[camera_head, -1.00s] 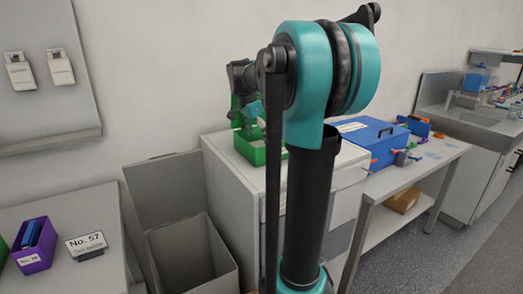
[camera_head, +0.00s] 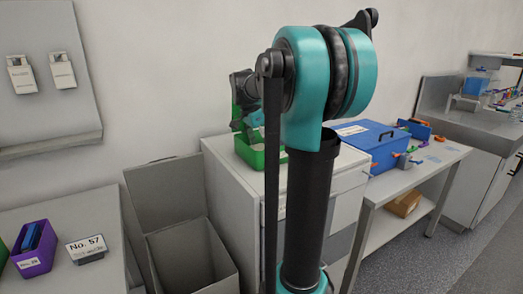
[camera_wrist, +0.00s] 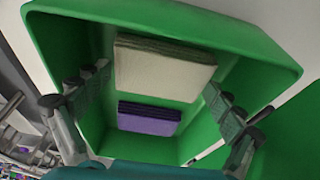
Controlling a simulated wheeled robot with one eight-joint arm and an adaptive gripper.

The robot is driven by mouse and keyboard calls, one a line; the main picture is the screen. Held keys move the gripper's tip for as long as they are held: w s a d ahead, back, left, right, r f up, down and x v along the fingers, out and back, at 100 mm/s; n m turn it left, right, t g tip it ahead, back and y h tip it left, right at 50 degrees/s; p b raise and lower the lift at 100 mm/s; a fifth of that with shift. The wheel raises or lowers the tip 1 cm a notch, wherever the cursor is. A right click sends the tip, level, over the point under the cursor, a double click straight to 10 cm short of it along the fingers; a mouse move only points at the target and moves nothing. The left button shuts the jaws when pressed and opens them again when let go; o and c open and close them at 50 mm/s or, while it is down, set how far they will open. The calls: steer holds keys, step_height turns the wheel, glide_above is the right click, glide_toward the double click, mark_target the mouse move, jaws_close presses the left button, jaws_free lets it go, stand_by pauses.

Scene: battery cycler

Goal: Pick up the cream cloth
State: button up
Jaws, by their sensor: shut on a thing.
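The cream cloth (camera_wrist: 163,72), a flat folded stack, shows in the wrist view inside a green bin (camera_wrist: 255,57). My gripper (camera_wrist: 160,79) reaches into the bin, with one finger at the cloth's left edge and one at its right edge, shut on it. A purple folded cloth (camera_wrist: 149,117) lies beside it, lower in the picture. In the head view the green bin (camera_head: 257,156) stands on a white cabinet, partly hidden by my arm, and the cloth cannot be seen there.
The white cabinet (camera_head: 230,195) stands beside an open grey container (camera_head: 190,255). To its right, a blue box (camera_head: 375,148) sits on a table. A purple bin (camera_head: 35,262) and a No. 57 sign (camera_head: 87,247) are at the left. Bin walls surround my fingers closely.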

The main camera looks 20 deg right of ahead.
step_height(320, 180, up, 7)
steer(key=shift+f, duration=0.15)
steer(key=shift+d+r, duration=0.2)
steer(key=shift+d, duration=0.35)
steer(key=w+d, duration=0.3)
steer(key=d, duration=1.1)
steer(key=w+d, duration=0.2)
steer(key=d, duration=1.2)
steer(key=w+d, duration=0.3)
steer(key=d, duration=1.2)
steer(key=shift+w, duration=0.3)
steer(key=shift+f, duration=0.1)
steer(key=o, duration=0.4)
steer(key=c, duration=0.3)
